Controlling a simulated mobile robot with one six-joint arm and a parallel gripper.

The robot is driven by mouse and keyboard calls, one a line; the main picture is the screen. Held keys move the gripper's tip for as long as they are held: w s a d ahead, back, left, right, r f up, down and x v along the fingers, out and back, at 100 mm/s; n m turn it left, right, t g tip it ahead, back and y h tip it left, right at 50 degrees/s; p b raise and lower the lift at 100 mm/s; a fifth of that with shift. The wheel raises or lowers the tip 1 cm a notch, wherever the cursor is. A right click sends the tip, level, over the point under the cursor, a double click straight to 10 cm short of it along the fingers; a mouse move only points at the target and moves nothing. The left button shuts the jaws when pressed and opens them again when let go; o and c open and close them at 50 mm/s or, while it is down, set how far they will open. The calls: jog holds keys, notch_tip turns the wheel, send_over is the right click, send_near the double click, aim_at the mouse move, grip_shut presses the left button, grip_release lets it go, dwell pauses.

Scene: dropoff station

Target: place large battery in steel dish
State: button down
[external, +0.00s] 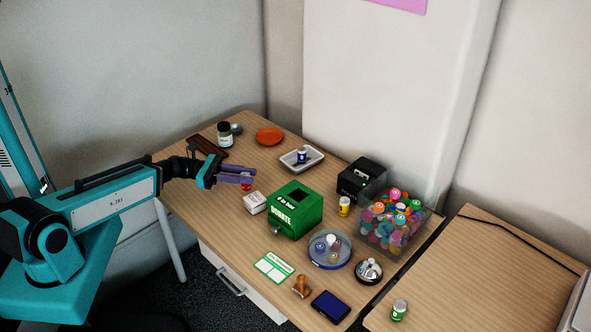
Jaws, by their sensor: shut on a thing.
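My gripper (253,175), with purple fingers, is over the left part of the wooden table. It is shut on a small red thing (246,185) with a pale part, mostly hidden by the fingers. I cannot tell whether this is the large battery. A small grey metallic round thing (237,128), perhaps the steel dish, is at the far left of the table, partly hidden behind a dark-lidded jar (224,135). A shiny round metal piece (368,271) with pale items on top is at the front right; I cannot tell if it is a dish.
A green donation box (296,210) and a white box (255,203) stand near my gripper. An orange plate (269,136) and a white tray (313,160) lie behind. A clear bin (374,235) of colourful items stands right, near a gap between tables.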

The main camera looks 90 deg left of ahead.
jog(key=shift+w+a+f+b, duration=0.15)
jog(key=shift+w+a+b, duration=0.45)
jog(key=shift+b, duration=1.05)
jog(key=shift+w+a+f+b, duration=0.1)
jog(key=shift+w+a+b, duration=0.45)
jog(key=shift+b, duration=1.1)
jog(key=shift+w+a+r, duration=0.1)
jog(key=shift+w+a, duration=0.05)
jog(key=shift+w, duration=0.3)
jog(key=shift+w+a+p, duration=0.25)
jog(key=shift+w+p, duration=0.05)
jog(key=shift+w, duration=0.1)
jog(key=shift+w+a, duration=0.2)
jog(key=shift+w+f, duration=0.1)
jog(key=shift+f, duration=1.75)
jog(key=shift+f, duration=0.1)
